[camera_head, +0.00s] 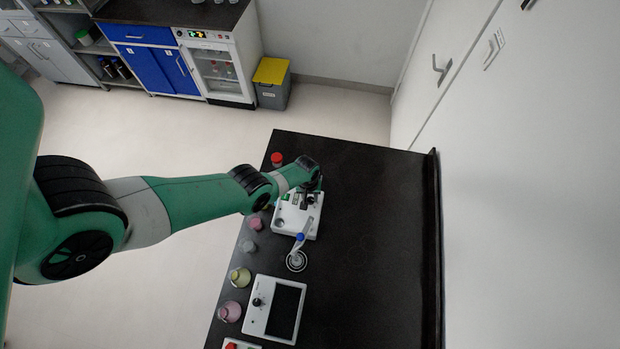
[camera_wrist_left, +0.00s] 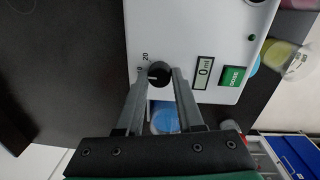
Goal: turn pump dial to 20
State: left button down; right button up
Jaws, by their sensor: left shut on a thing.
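The white pump (camera_head: 284,222) stands on the black bench in the head view, under my left gripper (camera_head: 311,188). It also fills the upper middle of the left wrist view (camera_wrist_left: 208,30). Its black round dial (camera_wrist_left: 160,73) sits between the fingertips of my left gripper (camera_wrist_left: 160,80), which is shut on it. A small light mark on the dial points roughly left. The printed labels 20 and a partly covered one ending in 0 are beside it. The display (camera_wrist_left: 204,72) reads 0 ml, next to a green DOSE button (camera_wrist_left: 233,76). My right gripper is not in view.
A small stand with a blue-topped part (camera_head: 299,238) is in front of the pump. A white device with a black plate (camera_head: 285,310) is nearer. Several flasks (camera_head: 240,277) line the bench's left edge, and a red-capped bottle (camera_head: 277,159) stands behind. The bench's right side is clear.

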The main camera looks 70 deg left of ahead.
pick_arm(q)
jog(key=m, duration=0.4)
jog(key=shift+m, duration=0.3)
jog(key=shift+m+b, duration=0.3)
jog(key=shift+m, duration=1.5)
jog(key=c, duration=0.5)
grip_release()
jog(key=shift+c, duration=0.2)
jog(key=shift+r, duration=0.1)
